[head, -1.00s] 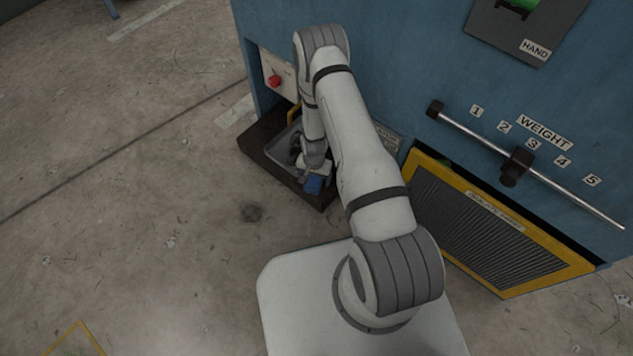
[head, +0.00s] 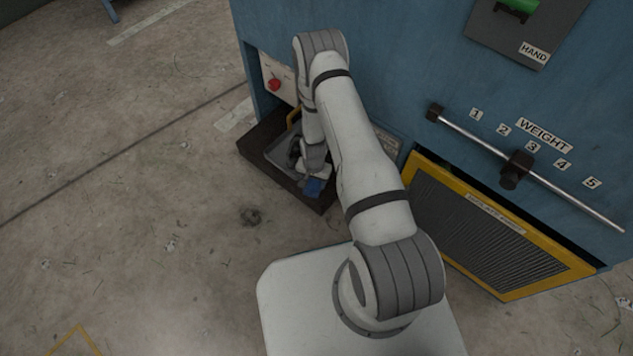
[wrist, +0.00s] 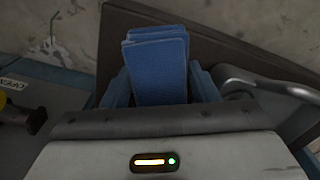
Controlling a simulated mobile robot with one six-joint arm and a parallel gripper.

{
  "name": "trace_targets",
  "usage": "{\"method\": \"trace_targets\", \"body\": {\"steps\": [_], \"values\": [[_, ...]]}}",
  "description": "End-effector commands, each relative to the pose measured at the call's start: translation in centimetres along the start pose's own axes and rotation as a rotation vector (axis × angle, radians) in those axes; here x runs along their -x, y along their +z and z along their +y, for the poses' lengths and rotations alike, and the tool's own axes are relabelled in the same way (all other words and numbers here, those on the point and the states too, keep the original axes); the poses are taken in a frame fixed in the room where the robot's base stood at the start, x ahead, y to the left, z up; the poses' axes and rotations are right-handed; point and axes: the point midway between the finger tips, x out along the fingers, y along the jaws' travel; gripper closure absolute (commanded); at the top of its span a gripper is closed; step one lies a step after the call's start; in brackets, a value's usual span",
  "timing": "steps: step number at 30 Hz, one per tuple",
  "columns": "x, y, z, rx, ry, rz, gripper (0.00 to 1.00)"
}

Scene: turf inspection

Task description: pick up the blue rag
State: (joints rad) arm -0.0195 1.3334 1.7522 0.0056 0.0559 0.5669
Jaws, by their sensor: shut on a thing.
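The blue rag (wrist: 158,70) looks folded in layers and stands up between the two blue fingers of my gripper (wrist: 160,88) in the wrist view. My gripper is shut on it. In the head view the rag (head: 313,187) shows as a small blue patch at the end of my arm, over the front part of a dark tray on the floor. My wrist hides part of the rag and most of the jaws there. I cannot tell whether the rag still touches the tray.
The dark tray (head: 262,140) stands against the blue machine (head: 400,60). A grey metal part with a curved handle (wrist: 240,84) is close to the right of my gripper. A red button (head: 274,85) and a yellow-framed grille (head: 500,290) are nearby. The concrete floor at left is clear.

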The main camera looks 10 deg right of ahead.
Motion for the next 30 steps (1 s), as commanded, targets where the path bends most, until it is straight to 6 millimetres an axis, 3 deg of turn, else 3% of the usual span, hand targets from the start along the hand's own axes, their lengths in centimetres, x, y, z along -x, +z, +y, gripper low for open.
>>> {"method": "trace_targets", "body": {"steps": [5,12,18,30], "values": [[1.2,0.0,-0.1,0.001,-0.001,0.001,0.72],[6.2,0.0,-0.1,0.001,0.0,0.001,0.72],[9.2,0.0,-0.1,0.001,0.0,0.001,0.72],[10.0,0.1,-0.1,0.002,0.0,0.0,0.72]]}}
